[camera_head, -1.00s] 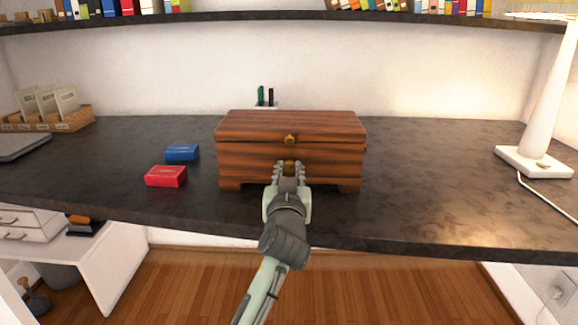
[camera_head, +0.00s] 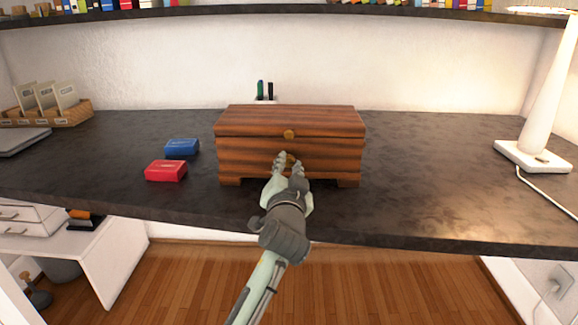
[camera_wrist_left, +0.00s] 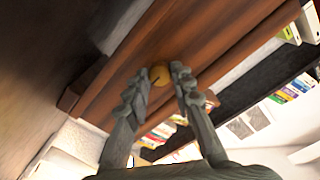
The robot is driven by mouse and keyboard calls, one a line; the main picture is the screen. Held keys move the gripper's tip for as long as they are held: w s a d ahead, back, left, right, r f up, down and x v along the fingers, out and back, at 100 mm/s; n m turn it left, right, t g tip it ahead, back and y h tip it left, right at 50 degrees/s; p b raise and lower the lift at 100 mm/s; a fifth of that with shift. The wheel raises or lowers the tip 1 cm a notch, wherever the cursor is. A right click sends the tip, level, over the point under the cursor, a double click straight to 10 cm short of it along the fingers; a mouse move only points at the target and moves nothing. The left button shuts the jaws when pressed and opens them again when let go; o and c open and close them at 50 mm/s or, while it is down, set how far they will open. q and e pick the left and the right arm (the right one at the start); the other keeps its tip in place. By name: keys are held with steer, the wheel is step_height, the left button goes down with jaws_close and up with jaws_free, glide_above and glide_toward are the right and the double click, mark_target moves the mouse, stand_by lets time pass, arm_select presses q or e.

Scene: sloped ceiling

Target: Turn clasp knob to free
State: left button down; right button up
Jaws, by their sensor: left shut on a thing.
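A dark striped wooden box (camera_head: 250,155) stands closed on the dark desktop. A small brass clasp piece (camera_head: 289,134) sits at the front seam of its lid. Below it a brass knob (camera_head: 290,158) is on the box front, partly hidden by my left gripper (camera_head: 289,164). My left gripper is shut on the knob, its fingers on either side and its hand rolled over at an angle. In the left wrist view the brass knob (camera_wrist_left: 159,75) shows between the two fingertips, against the tilted wood of the box. My right gripper is out of view.
A blue box (camera_head: 181,147) and a red box (camera_head: 166,170) lie on the desk (camera_head: 430,180) left of the wooden box. A white lamp (camera_head: 535,155) stands at the right. A pen holder (camera_head: 265,98) is behind the box. The desk right of the box is clear.

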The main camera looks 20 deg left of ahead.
arm_select(q)
steer(key=shift+f, duration=0.1)
steer(key=c, duration=1.3)
jaws_free()
steer(key=v, duration=0.7)
steer(key=shift+s+d, duration=0.1)
steer(key=shift+s, duration=0.2)
